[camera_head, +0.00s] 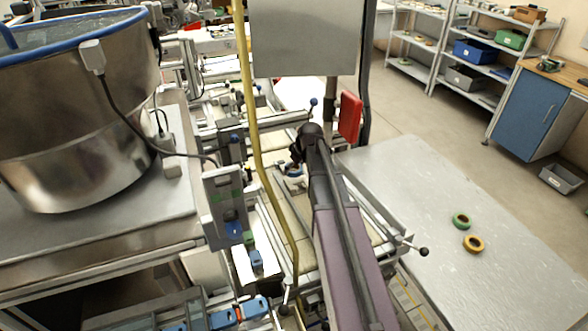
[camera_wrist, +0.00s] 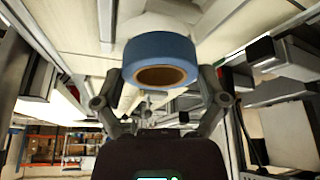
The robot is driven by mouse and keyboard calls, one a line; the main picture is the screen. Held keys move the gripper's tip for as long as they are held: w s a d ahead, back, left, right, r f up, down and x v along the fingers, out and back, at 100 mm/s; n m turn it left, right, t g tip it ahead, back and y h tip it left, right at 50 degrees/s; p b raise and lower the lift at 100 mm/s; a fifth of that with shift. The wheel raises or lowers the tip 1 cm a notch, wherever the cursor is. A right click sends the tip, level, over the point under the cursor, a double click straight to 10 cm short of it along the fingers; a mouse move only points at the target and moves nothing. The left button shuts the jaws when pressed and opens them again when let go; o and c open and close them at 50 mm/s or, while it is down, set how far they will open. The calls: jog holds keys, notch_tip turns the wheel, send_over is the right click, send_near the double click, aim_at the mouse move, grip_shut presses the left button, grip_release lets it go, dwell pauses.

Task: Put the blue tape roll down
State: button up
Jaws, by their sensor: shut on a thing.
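The blue tape roll (camera_wrist: 160,48) fills the upper middle of the wrist view, with its brown cardboard core facing the camera. My gripper (camera_wrist: 160,88) has a finger on each side of the roll and is shut on it. In the head view my gripper (camera_head: 296,158) is at the far end of my arm, over the machine frame. A small bit of the blue roll (camera_head: 293,171) shows there, mostly hidden by the gripper. I cannot tell whether the roll touches anything below it.
A grey table (camera_head: 400,180) stands to the right, with a green tape roll (camera_head: 461,221) and a yellow tape roll (camera_head: 473,243); most of its top is bare. A large steel bowl (camera_head: 80,120) is at left. A yellow upright hose (camera_head: 250,100) and a red box (camera_head: 350,117) stand near my arm.

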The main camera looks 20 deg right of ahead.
jog(key=shift+w+f+b, duration=0.35)
jog(key=shift+w+b, duration=0.05)
jog(key=shift+w, duration=0.1)
jog(key=shift+s+f+b, duration=0.15)
jog(key=shift+f+b, duration=0.25)
jog(key=shift+f+b, duration=0.3)
jog(key=shift+f, duration=0.05)
jog(key=shift+f+b, duration=0.25)
jog(key=shift+b, duration=0.05)
jog(key=o, duration=0.8)
jog(key=shift+o, duration=0.2)
jog(key=shift+r, duration=0.15)
